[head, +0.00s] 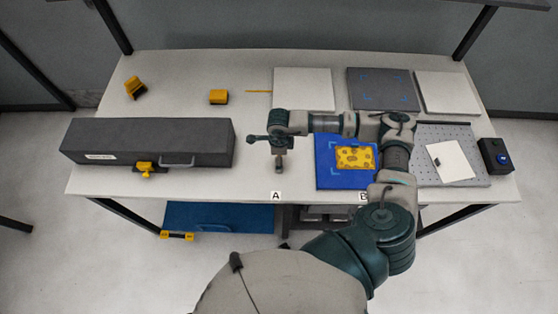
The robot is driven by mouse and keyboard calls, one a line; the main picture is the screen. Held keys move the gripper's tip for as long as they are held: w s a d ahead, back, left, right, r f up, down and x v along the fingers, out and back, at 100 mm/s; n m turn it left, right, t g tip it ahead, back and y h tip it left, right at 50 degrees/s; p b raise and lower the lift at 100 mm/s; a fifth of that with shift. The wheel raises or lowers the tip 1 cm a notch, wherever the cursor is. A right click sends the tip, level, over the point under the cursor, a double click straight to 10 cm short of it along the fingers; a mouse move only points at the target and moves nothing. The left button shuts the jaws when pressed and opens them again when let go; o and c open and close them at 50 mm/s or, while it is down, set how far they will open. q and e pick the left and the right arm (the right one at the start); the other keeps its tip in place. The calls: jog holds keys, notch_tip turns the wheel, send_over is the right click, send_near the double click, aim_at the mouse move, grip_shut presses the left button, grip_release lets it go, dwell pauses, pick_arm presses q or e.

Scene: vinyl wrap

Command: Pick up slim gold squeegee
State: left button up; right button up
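A thin gold strip (258,91), which looks like the slim gold squeegee, lies flat on the table towards the back, its right end at the left edge of a white panel. My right arm comes up from the bottom right and bends left across the table. My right gripper (266,153) is over the table in front of the strip, above label A. Its two fingers look spread apart with nothing between them. My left gripper is not in view.
Yellow-and-black tools (135,87) and a yellow block (218,97) lie at the back left. A long dark case (205,143) stands at the front left. A blue mat (333,178) bears a yellow patterned piece (355,157). A grey panel (383,89) lies at the back right.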

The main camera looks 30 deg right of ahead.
jog(key=f, duration=0.3)
jog(key=f+p, duration=0.1)
jog(key=shift+w+d+f, duration=0.2)
jog(key=shift+d+f, duration=0.05)
jog(key=shift+f, duration=0.1)
jog(key=shift+a+f, duration=0.1)
jog(key=shift+f, duration=0.05)
jog(key=c, duration=0.7)
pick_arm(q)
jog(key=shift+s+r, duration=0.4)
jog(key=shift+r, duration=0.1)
pick_arm(e)
jog(key=c, duration=0.5)
